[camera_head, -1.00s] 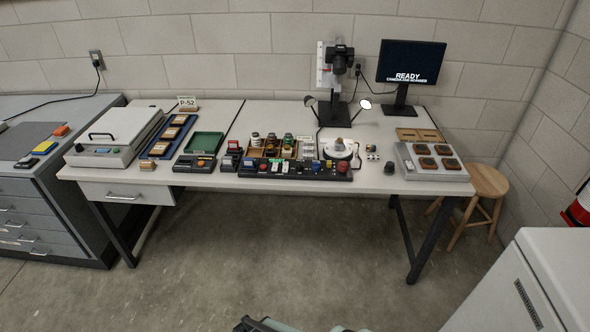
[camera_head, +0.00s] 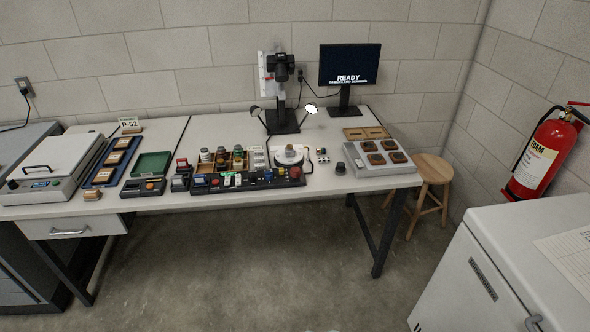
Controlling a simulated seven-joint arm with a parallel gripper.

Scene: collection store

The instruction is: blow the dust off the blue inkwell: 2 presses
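Several small jars (camera_head: 221,156) stand in a wooden compartment box at the middle of the table. They are too small to tell which, if any, is the blue inkwell, and no dust can be made out. A white round stand (camera_head: 289,158) to their right carries a small brownish object. A small dark round object (camera_head: 340,168) sits alone further right; I cannot tell what it is. My gripper is not in view.
A black control strip (camera_head: 247,180) with coloured buttons lies along the table's front. A camera stand (camera_head: 283,90), a monitor (camera_head: 348,66) and a grey tray with brown pads (camera_head: 352,163) stand nearby. A white cabinet (camera_head: 470,265) and a fire extinguisher (camera_head: 537,160) are at right.

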